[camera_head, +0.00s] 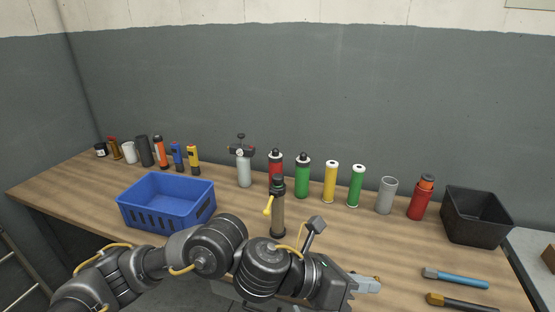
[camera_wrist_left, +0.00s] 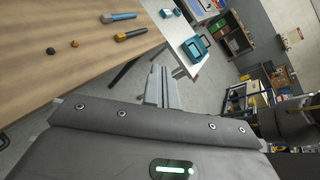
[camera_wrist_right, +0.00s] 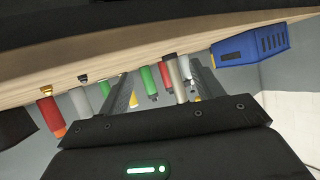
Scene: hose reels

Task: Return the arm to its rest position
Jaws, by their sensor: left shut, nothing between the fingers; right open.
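My left arm reaches across the front of the wooden table (camera_head: 100,180). Its gripper (camera_head: 368,284) is over the front right part, left of the blue-handled tool (camera_head: 455,279). In the left wrist view the left gripper (camera_wrist_left: 160,75) has its fingers together with nothing between them, pointing past the table edge. My right gripper (camera_wrist_right: 162,72) shows only in its own wrist view, with fingers apart and empty. That view is upside down, with the row of cylinders beyond the fingers; whether any is close to them I cannot tell.
A blue crate (camera_head: 165,222) stands left and a black bin (camera_head: 474,240) right. Several bottles and cylinders line the back. A brownish cylinder with a yellow lever (camera_head: 278,215) stands just behind my left arm. A dark-handled tool (camera_head: 460,302) lies at the front right.

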